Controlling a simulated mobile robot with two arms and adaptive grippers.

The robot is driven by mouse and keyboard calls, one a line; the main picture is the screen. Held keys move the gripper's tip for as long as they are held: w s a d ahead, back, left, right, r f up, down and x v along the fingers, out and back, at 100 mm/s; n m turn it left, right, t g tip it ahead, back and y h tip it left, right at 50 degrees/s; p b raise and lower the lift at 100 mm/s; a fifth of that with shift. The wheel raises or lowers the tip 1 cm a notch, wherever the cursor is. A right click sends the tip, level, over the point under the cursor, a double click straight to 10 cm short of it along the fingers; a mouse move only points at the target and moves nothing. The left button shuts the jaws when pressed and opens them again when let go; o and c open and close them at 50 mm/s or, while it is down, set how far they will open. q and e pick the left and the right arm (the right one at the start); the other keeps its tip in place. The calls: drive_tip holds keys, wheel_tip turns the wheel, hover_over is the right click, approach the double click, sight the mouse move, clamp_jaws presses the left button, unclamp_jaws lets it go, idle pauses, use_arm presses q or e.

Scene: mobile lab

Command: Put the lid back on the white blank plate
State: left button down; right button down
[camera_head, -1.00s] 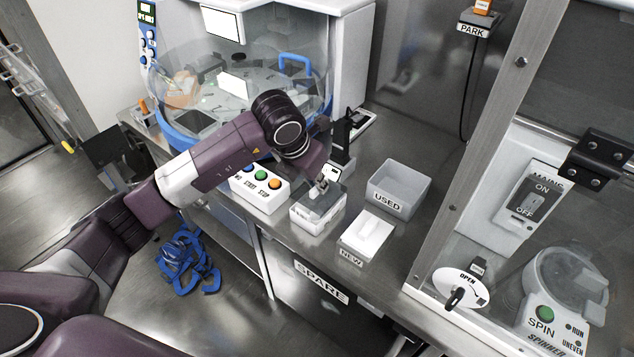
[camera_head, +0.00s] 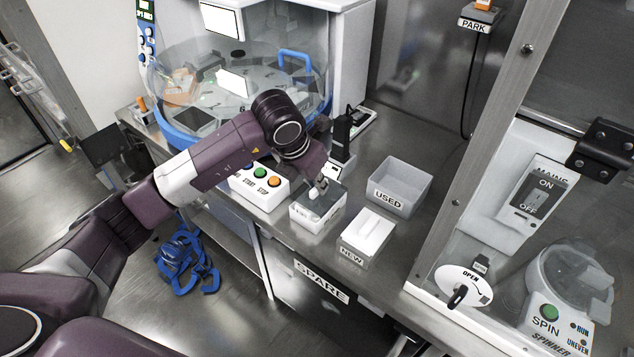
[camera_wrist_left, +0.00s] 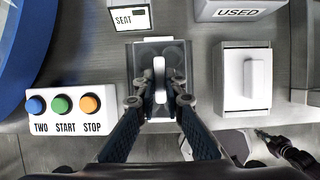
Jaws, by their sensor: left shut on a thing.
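The white blank plate (camera_head: 308,221) is a small box on the steel bench, with white side walls showing in the head view. A grey see-through lid (camera_head: 330,203) with a white upright handle lies over its top. The lid also shows in the left wrist view (camera_wrist_left: 140,58), with its handle (camera_wrist_left: 160,72) between the fingers. My left gripper (camera_head: 318,188) is shut on this handle, from above; it also shows in the left wrist view (camera_wrist_left: 159,101). I cannot tell whether the lid's edges rest fully on the plate.
The button box (camera_head: 258,187) stands close on the left, the SEAT device (camera_head: 336,172) just behind. The white NEW box (camera_head: 366,238) is on the right, with the open USED bin (camera_head: 399,188) behind it. The bench's front edge is near. A clear domed machine (camera_head: 235,85) stands at the back left.

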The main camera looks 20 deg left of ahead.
use_arm(q)
drive_tip(key=shift+f+b, duration=1)
drive_tip(key=shift+f, duration=0.15)
drive_tip(key=c, duration=1.9)
unclamp_jaws()
drive_tip(key=shift+r, duration=0.1)
drive_tip(key=shift+c, duration=0.2)
drive_tip(key=v, duration=1.2)
